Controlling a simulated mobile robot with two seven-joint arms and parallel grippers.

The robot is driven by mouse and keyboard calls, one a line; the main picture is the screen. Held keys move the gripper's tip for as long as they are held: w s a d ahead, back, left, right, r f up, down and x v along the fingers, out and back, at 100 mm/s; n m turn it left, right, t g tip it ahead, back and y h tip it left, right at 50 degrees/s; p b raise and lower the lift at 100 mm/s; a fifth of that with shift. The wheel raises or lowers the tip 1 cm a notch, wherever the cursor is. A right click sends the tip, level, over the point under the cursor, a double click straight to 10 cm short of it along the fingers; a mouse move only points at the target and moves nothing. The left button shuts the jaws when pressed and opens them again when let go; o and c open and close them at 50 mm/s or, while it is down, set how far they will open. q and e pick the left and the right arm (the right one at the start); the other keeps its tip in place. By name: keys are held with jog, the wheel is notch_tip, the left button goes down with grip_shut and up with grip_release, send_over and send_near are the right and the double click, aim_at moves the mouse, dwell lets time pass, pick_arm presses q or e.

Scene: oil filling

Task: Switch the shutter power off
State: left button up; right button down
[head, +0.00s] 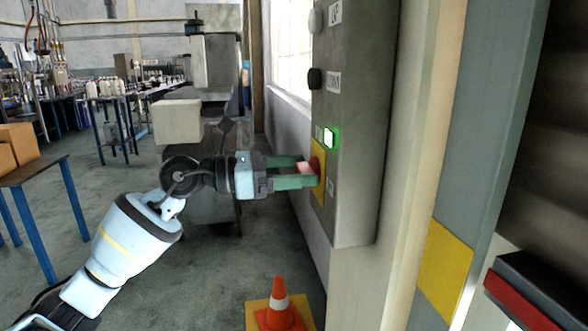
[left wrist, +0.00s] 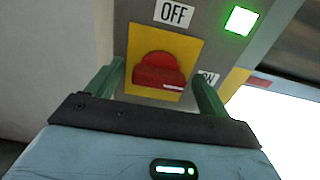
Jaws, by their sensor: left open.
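The red rotary switch (head: 317,166) sits on a yellow plate (head: 318,190) on the side of a grey control box (head: 352,140). In the left wrist view the red switch (left wrist: 158,73) has a small white mark at its lower right, towards the partly hidden ON label (left wrist: 207,77). The OFF label (left wrist: 174,13) is above the yellow plate. A square green lamp (head: 329,138) beside the plate is lit. My left gripper (head: 308,173) is open, with its green fingers on either side of the red switch. Contact cannot be told. My right gripper is not in view.
A black knob (head: 314,78) and a grey knob (head: 314,20) are higher on the box. An orange cone (head: 278,304) stands on the floor below. A table with cardboard boxes (head: 18,143) is at left. Floor between is clear.

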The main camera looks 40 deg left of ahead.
pick_arm(q)
jog(key=c, duration=1)
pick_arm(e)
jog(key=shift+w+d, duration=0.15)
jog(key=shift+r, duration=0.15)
